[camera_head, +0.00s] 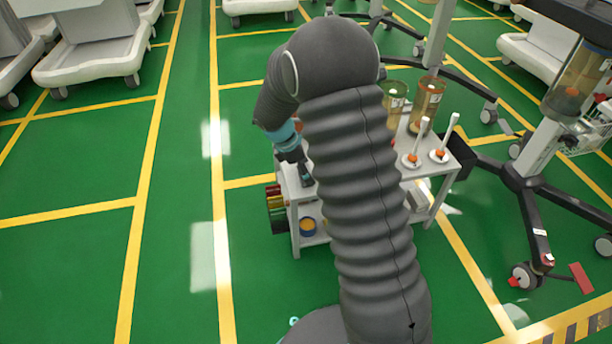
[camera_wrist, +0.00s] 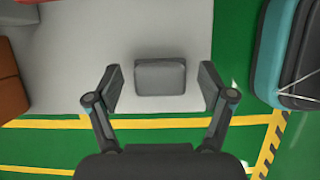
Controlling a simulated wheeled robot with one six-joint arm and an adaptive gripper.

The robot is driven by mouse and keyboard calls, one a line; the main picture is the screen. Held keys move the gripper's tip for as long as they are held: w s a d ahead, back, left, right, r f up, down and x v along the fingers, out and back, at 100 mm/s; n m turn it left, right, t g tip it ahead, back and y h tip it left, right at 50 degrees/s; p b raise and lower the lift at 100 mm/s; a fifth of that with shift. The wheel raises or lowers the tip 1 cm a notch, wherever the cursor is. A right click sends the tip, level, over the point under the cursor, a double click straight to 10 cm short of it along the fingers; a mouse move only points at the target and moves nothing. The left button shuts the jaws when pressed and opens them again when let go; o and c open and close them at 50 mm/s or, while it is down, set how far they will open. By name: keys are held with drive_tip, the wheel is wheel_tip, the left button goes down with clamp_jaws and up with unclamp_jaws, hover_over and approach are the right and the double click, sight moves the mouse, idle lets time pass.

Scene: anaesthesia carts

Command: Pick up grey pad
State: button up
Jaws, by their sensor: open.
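The grey pad (camera_wrist: 160,78) is a small rounded block lying on a light grey cart top (camera_wrist: 215,30), close to its edge, in the wrist view. My gripper (camera_wrist: 160,88) is open, with one finger on each side of the pad and gaps between the fingers and the pad. I cannot tell how high the fingers are above the surface. In the head view my gripper (camera_head: 305,176) hangs over the left end of the cart top (camera_head: 408,172). The pad is not visible there, and my arm hides much of the cart.
Two amber canisters (camera_head: 428,98) and two white-handled items (camera_head: 445,137) stand on the cart's right part. Brown and red items (camera_wrist: 12,90) lie at the wrist view's left. A teal and dark object (camera_wrist: 285,55) is at its right. Green floor (camera_head: 180,250) is clear on the left.

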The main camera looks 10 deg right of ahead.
drive_tip(key=c, duration=1.3)
drive_tip(key=shift+r, duration=0.1)
drive_tip(key=shift+c, duration=0.2)
drive_tip(key=shift+r, duration=0.45)
wheel_tip(320, 180, up, 4)
drive_tip(key=shift+d+f+p, duration=0.15)
drive_tip(key=shift+f+p, duration=0.05)
drive_tip(key=shift+p, duration=0.15)
drive_tip(key=s+d+r, duration=0.6)
drive_tip(key=d, duration=0.3)
drive_tip(key=shift+d+r+p, duration=0.2)
drive_tip(key=shift+d+p, duration=0.15)
drive_tip(key=shift+p, duration=0.05)
